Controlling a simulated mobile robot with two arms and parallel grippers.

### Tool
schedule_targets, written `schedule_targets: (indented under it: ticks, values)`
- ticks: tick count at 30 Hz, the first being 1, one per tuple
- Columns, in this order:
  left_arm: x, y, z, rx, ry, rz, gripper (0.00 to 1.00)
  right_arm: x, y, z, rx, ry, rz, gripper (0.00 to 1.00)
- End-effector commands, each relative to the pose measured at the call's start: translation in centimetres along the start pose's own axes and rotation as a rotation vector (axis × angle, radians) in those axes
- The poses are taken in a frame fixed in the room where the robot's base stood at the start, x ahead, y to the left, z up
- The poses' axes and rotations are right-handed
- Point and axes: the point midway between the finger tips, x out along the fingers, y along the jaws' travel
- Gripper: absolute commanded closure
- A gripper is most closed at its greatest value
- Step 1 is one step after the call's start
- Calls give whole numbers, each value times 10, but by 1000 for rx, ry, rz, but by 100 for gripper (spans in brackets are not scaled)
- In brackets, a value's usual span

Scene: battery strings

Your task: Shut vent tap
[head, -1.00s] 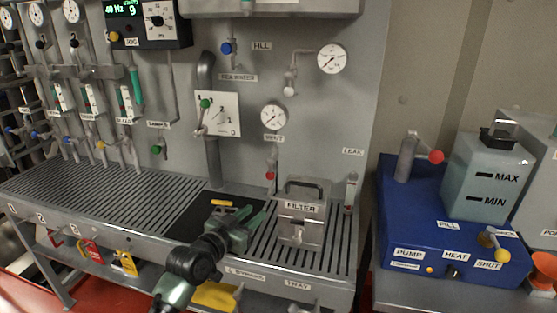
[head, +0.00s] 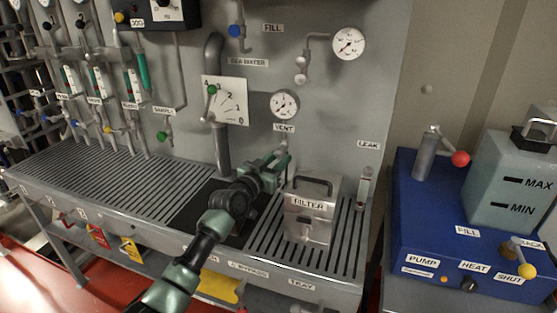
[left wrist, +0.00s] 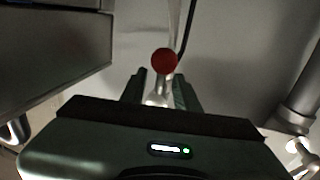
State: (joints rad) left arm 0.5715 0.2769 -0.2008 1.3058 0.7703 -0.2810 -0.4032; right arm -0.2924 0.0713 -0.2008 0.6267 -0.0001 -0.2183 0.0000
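The vent tap is under the VENT label (head: 284,128) on the grey panel. In the head view my left gripper (head: 280,160) is in front of it and hides most of it. In the left wrist view the tap's red ball knob (left wrist: 164,61) shows just past the fingertips, with a pale metal stem behind it. My left gripper (left wrist: 161,90) has its two fingers apart, one on each side of the stem. I cannot tell if either finger touches it. My right gripper is not in view.
A metal filter box (head: 312,208) with a handle stands on the slatted tray right of my left gripper. A round gauge (head: 285,104) is above the tap. A thick grey pipe (head: 221,150) runs down the panel at the left. A blue pump unit (head: 430,225) is at right.

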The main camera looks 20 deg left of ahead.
Motion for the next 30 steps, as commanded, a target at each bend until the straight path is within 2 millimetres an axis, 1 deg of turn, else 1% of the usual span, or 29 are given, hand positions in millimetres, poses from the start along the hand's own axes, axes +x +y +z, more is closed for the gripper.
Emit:
schedule_targets:
  ticks: [2, 7, 10, 11, 15, 23, 30]
  values:
    - [1, 0, 0, 0, 0, 0, 69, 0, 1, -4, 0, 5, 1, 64]
    - [1, 0, 0, 0, 0, 0, 69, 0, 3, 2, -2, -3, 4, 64]
    - [1, 0, 0, 0, 0, 0, 97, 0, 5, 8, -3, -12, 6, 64]
    - [1, 0, 0, 0, 0, 0, 100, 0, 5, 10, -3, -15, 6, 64]
    - [1, 0, -1, 0, 2, 0, 100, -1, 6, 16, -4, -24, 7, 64]
    - [1, -1, -4, 32, 0, -1, 100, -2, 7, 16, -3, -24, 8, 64]
    - [0, -4, -6, 156, -21, -2, 100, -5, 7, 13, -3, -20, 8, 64]
